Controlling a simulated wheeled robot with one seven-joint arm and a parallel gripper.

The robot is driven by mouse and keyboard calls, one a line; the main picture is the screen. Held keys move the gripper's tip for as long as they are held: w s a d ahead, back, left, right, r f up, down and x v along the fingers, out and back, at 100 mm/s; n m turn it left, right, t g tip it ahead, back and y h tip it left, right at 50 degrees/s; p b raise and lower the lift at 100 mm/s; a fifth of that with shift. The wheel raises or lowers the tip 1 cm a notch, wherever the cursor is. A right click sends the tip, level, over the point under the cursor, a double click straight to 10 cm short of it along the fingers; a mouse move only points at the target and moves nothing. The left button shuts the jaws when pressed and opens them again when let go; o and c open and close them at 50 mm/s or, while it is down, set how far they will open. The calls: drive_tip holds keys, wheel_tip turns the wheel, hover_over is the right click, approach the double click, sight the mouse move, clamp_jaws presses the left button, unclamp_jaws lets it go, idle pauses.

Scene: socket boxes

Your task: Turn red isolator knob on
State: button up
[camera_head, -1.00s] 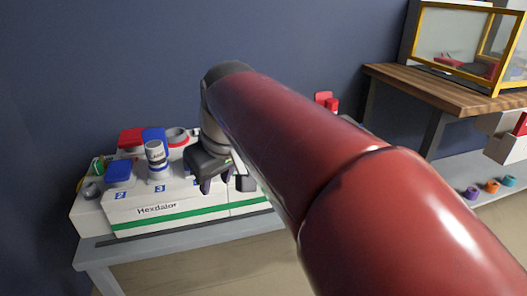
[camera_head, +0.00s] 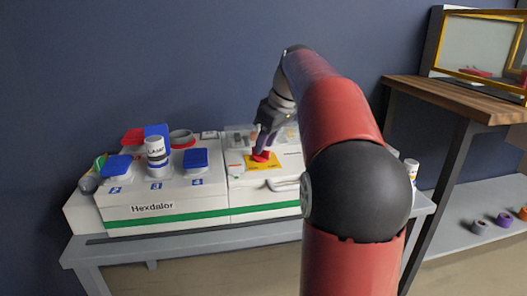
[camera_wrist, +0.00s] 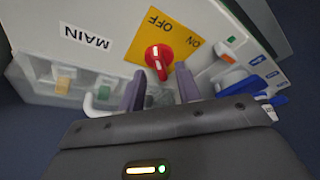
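The red isolator knob (camera_wrist: 158,54) sits on a yellow plate (camera_wrist: 145,38) marked OFF and ON in the wrist view. Its white-marked handle points toward my gripper, roughly along the line to the OFF label. In the head view the knob (camera_head: 261,157) is on its yellow plate (camera_head: 263,166) on the right white box, directly below my gripper (camera_head: 263,147). In the wrist view my gripper (camera_wrist: 160,78) is open, with a finger on either side of the knob's handle. The fingers look apart from the knob; exact depth is hard to tell.
The left white box (camera_head: 190,206) labelled Hexdalor carries blue sockets (camera_head: 195,159) and a white cylinder (camera_head: 157,158). A clear cover (camera_head: 238,138) stands behind the knob. A MAIN label (camera_wrist: 86,38) is beside the plate. A wooden-topped table (camera_head: 460,98) stands at right.

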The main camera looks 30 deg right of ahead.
drive_tip(key=shift+x, duration=1.1)
drive_tip(key=shift+c, duration=0.3)
clamp_jaws()
